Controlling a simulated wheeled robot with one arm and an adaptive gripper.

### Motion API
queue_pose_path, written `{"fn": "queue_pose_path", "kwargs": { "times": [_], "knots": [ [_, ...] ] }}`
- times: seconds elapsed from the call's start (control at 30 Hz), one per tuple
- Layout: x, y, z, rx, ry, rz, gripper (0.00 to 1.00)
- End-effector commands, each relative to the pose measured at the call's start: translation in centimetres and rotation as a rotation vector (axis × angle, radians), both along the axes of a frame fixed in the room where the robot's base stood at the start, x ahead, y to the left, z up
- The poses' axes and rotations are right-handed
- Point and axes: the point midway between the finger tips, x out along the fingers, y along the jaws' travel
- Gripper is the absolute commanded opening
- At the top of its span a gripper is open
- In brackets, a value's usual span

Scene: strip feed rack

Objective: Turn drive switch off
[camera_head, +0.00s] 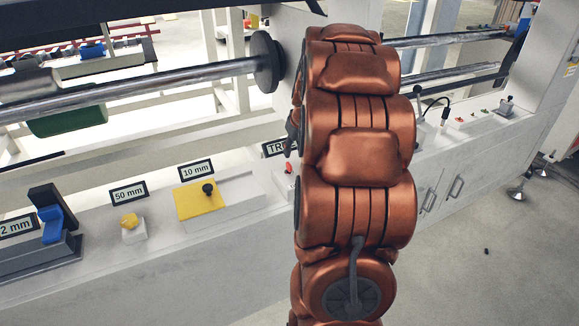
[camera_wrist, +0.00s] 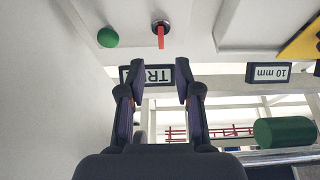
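In the wrist view, a small red lever (camera_wrist: 161,36) on a round metal base sits on a pale panel, just beyond my fingertips. A green round knob (camera_wrist: 108,37) is to its left. Neither carries a readable "drive" label, so I cannot tell for sure which is the drive switch. My gripper (camera_wrist: 158,66) is open and empty, its two dark fingers apart, with the lever roughly in line with the gap. The fingers do not appear to touch it. In the head view, a red lever tip (camera_head: 288,167) shows beside my copper arm, which hides most of the gripper.
A "TR" label (camera_wrist: 152,76) shows behind my fingers, partly covered. A yellow plate (camera_head: 196,203) with a black knob, a yellow knob (camera_head: 130,220) and a blue lever (camera_head: 52,222) line the bench. A roller bar (camera_head: 190,78) runs above. Red and green buttons (camera_head: 485,112) are at right.

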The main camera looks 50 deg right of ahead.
Motion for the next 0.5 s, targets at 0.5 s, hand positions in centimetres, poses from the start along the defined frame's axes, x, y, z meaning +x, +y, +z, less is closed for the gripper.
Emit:
{"fn": "queue_pose_path", "kwargs": {
  "times": [0.5],
  "knots": [
    [2.1,-0.5,-5.8,0.005,0.006,0.002,0.33]
  ]
}}
